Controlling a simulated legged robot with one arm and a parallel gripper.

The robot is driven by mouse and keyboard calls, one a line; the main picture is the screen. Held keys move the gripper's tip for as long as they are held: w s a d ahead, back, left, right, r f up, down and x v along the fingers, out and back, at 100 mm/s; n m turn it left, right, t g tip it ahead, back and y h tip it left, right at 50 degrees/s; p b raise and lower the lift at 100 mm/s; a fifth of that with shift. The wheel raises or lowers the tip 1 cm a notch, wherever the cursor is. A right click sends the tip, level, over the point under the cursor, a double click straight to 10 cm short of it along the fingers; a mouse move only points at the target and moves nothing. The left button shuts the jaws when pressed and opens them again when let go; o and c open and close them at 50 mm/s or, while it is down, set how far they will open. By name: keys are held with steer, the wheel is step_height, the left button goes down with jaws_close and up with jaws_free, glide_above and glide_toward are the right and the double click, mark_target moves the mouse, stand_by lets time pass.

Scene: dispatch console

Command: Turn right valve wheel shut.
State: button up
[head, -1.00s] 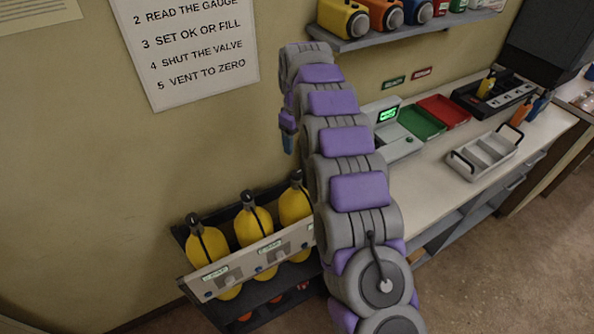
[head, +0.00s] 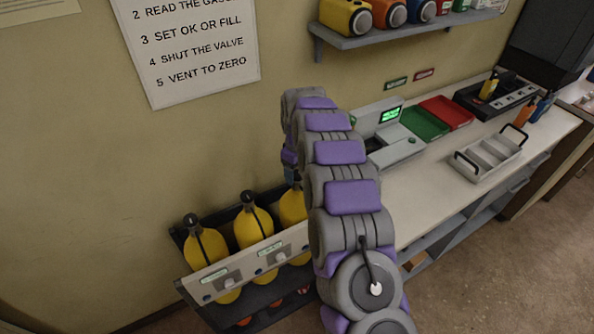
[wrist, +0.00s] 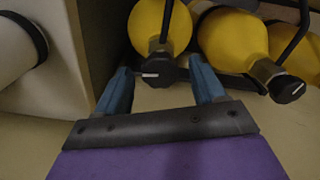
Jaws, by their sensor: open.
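Three yellow cylinders stand in a grey rack in the head view: left (head: 205,248), middle (head: 253,226) and right (head: 292,207). The right one is partly behind my arm, and its valve top is hidden there. In the wrist view, a yellow cylinder (wrist: 160,24), apparently the right one, has a black valve wheel (wrist: 158,72) with a white mark on it. My gripper (wrist: 161,80) is open, its two blue fingers on either side of that wheel in the picture. I cannot tell whether they touch it. The neighbouring cylinder's black wheel (wrist: 287,90) is to the right.
The rack's front panel (head: 225,280) has labels and small fittings. A grey console with a green screen (head: 391,115), a green tray (head: 424,123), a red tray (head: 447,111) and a divided carrier (head: 489,155) occupy the bench. A shelf (head: 400,33) is above.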

steer(key=shift+c, duration=0.4)
steer(key=c, duration=1)
steer(key=shift+m+p, duration=0.4)
steer(key=shift+p, duration=0.05)
steer(key=m+p, duration=0.3)
steer(key=m, duration=0.1)
steer(key=shift+r, duration=0.15)
steer(key=m+p, duration=0.3)
steer(key=m, duration=0.2)
steer(key=shift+w, duration=0.1)
steer(key=m+p, duration=0.1)
steer(key=m, duration=0.3)
steer(key=shift+m+p, duration=0.35)
steer(key=shift+m, duration=0.05)
steer(key=shift+m+p, duration=0.65)
steer(key=shift+m, duration=1.85)
